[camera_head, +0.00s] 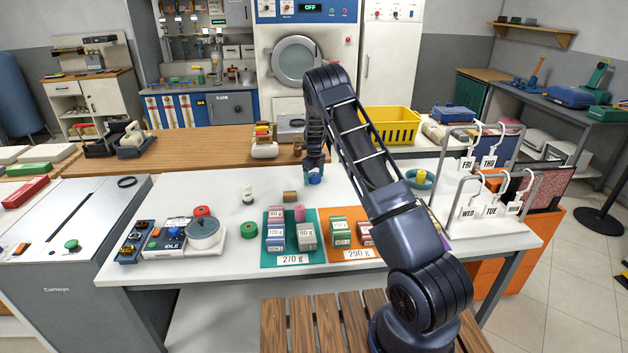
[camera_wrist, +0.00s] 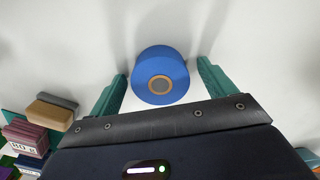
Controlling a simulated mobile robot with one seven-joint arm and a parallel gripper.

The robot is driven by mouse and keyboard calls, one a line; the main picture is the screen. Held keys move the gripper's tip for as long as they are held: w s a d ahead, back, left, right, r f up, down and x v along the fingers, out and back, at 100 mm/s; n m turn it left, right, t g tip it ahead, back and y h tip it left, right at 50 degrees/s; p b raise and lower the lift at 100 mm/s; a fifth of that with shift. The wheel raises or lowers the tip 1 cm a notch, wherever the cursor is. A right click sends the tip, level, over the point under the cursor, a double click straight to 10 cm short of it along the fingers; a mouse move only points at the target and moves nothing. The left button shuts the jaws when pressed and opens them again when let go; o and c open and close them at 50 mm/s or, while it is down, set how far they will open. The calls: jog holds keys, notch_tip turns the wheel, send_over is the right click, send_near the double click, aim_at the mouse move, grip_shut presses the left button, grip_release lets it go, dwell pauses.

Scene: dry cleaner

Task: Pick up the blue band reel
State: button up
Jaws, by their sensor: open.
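The blue band reel (camera_wrist: 160,66) stands on the white table between the two teal fingers of my gripper (camera_wrist: 160,88) in the wrist view. It is a round blue roll with a tan and grey centre facing up. White table shows between the reel and each finger, so neither finger appears to touch it. In the head view the blue reel (camera_head: 314,179) shows just under my gripper (camera_head: 315,170), partly hidden by the fingers. My gripper is open and points down at the table.
A green mat (camera_head: 265,254) and an orange mat (camera_head: 333,253) carry labelled blocks at the table front. A green reel (camera_head: 249,230), brown block (camera_head: 290,196) and scale (camera_head: 204,236) stand left. A hanger rack (camera_head: 469,190) stands right. White table (camera_head: 345,191) is clear around the reel.

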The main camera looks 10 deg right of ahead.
jog(key=c, duration=1.1)
jog(key=shift+r, duration=0.1)
